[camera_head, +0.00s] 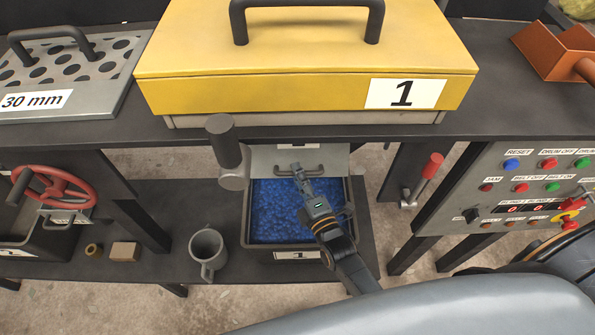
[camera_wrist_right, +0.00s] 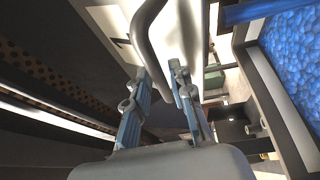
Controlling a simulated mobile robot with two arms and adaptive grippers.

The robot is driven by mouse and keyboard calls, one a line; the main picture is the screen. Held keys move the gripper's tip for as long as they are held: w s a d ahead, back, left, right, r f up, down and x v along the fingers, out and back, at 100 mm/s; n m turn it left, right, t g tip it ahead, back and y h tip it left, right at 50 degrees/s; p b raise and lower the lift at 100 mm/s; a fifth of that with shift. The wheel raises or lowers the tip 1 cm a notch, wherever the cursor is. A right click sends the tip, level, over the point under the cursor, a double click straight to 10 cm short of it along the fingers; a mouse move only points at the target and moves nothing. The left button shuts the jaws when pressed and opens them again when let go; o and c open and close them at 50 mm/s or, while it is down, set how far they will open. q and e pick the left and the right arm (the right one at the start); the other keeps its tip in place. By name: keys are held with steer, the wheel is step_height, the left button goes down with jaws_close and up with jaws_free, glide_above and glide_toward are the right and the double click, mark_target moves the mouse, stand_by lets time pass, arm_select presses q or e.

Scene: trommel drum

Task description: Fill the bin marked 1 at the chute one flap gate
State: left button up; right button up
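The bin marked 1 (camera_head: 297,254) stands on the low shelf under the yellow-lidded box and holds blue granules (camera_head: 275,215) across its whole width. The granules also show in the right wrist view (camera_wrist_right: 290,45). Behind the bin is a light grey flap gate (camera_head: 330,160) with a dark bar handle (camera_head: 284,171). My right gripper (camera_head: 296,168) is above the bin, at that handle. In the right wrist view its blue-grey fingers (camera_wrist_right: 160,78) are apart, with the curved handle (camera_wrist_right: 145,40) at and between their tips. Contact is unclear. My left gripper is out of view.
A yellow lid marked 1 (camera_head: 300,60) overhangs the flap. A grey lever (camera_head: 229,155) hangs left of the bin, above a grey mug (camera_head: 207,252). A red-handled lever (camera_head: 427,178) and control panel (camera_head: 520,190) are at the right. A red handwheel (camera_head: 50,187) is at the left.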

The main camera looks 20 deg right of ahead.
steer(key=shift+w, duration=0.45)
steer(key=shift+c, duration=0.4)
jaws_close()
